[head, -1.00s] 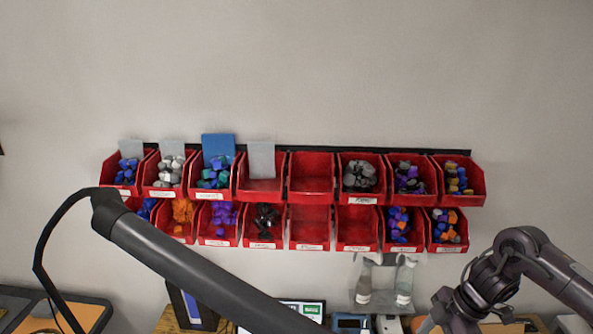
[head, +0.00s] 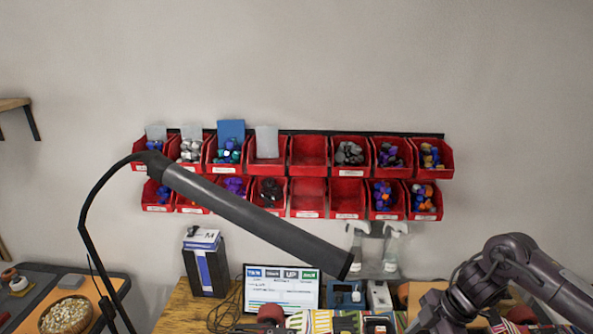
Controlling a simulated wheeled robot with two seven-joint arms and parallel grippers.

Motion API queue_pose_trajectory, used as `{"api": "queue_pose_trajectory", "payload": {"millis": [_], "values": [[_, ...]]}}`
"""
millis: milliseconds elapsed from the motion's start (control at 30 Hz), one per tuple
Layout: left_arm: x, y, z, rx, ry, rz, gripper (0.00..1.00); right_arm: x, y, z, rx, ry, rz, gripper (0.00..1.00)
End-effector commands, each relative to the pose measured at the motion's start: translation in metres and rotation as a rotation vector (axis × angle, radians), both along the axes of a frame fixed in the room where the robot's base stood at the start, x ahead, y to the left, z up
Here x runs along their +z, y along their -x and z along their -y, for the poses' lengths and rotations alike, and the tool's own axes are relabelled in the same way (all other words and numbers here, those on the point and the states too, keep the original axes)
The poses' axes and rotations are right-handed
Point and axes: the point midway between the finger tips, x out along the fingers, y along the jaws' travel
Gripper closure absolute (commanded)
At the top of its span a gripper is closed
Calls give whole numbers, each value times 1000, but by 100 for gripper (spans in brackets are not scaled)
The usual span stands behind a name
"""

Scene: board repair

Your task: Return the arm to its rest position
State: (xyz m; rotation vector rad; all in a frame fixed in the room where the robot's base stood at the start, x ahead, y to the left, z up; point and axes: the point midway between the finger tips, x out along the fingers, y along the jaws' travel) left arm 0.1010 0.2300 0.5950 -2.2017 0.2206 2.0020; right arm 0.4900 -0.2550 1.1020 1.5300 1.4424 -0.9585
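My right arm (head: 510,262) comes in from the lower right, bent at a dark grey joint. Its lower part runs down and out of the bottom edge. I do not see the fingers of my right gripper. My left arm and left gripper are not in the picture.
A black lamp bar (head: 250,218) crosses the middle in front of red wall bins (head: 309,154). A monitor (head: 281,288), a black box (head: 205,266) and two white-topped bottles (head: 392,250) stand at the back. A bowl (head: 66,315) sits on a surface at lower left.

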Motion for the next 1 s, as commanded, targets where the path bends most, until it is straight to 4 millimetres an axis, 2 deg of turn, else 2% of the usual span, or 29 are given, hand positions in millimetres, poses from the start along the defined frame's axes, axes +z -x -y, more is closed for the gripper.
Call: {"api": "queue_pose_trajectory", "payload": {"millis": [267, 467, 600, 733, 800, 867, 1000], "values": [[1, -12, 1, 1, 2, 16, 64, -22, -3, -57, 66, -29, 117, 56], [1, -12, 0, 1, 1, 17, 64, -33, -2, -118, 82, -81, 245, 56], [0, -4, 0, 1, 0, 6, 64, -32, 4, -172, 32, -147, 356, 56], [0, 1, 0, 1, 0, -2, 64, -15, 13, -214, -127, -218, 454, 56], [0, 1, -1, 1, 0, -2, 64, -4, 17, -220, -260, -239, 478, 56], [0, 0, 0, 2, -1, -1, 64, 4, 22, -216, -388, -245, 478, 56], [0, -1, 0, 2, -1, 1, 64, 9, 42, -181, -705, -209, 404, 56]]}}
